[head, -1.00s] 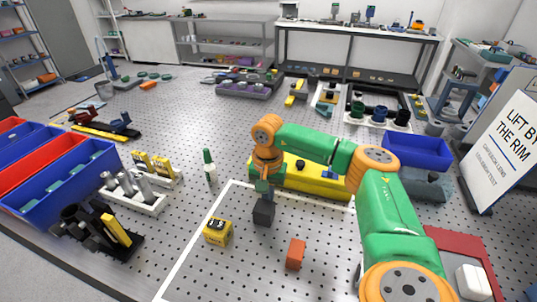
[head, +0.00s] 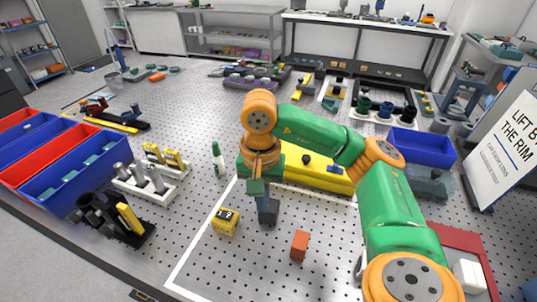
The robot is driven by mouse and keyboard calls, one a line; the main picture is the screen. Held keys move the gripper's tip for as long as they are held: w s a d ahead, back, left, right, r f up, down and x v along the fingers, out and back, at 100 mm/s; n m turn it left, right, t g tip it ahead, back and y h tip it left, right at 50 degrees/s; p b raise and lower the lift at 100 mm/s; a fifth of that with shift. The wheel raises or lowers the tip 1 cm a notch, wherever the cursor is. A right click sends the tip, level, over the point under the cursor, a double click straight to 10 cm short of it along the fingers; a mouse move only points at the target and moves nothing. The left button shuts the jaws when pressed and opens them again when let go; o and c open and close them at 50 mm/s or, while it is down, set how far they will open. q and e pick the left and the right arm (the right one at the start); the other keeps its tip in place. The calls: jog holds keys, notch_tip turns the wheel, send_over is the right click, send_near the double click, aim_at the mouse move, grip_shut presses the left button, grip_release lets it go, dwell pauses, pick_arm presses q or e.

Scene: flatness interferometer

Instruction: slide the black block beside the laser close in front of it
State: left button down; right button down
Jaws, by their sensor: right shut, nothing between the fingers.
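The black block (head: 268,213) stands on the perforated table, inside the white outline. The long yellow housing (head: 325,177), which looks like the laser, lies behind it and to the right; my right arm hides part of it. A gap of table shows between the block and the housing. My right gripper (head: 257,190) points down, shut and empty, at the block's upper left in the picture. It overlaps the block's top edge, and I cannot tell whether it touches. My left gripper is out of view.
A yellow cube (head: 226,222) is left of the block and an orange block (head: 300,245) is in front of it. A green-capped bottle (head: 218,158) stands behind left. The table in front is mostly clear. A blue bin (head: 422,147) stands at right.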

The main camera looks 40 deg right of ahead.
aim_at(266, 230)
jog(key=f, duration=0.1)
jog(key=s+a+f+b, duration=0.1)
jog(key=f, duration=0.1)
jog(key=s+f, duration=0.1)
jog(key=shift+s+a+f, duration=0.2)
jog(key=shift+a+f, duration=0.15)
jog(key=shift+a, duration=0.05)
notch_tip(266, 230, down, 4)
jog(key=shift+w+d+f+p, duration=0.15)
jog(key=shift+f+p, duration=0.1)
jog(key=shift+p, duration=0.3)
jog(key=shift+w+d+r+p, duration=0.15)
jog(key=shift+w+d+p, duration=0.5)
jog(key=shift+w+d, duration=0.3)
jog(key=shift+w+d+f, duration=0.2)
jog(key=shift+w+d, duration=0.1)
jog(key=shift+d, duration=0.2)
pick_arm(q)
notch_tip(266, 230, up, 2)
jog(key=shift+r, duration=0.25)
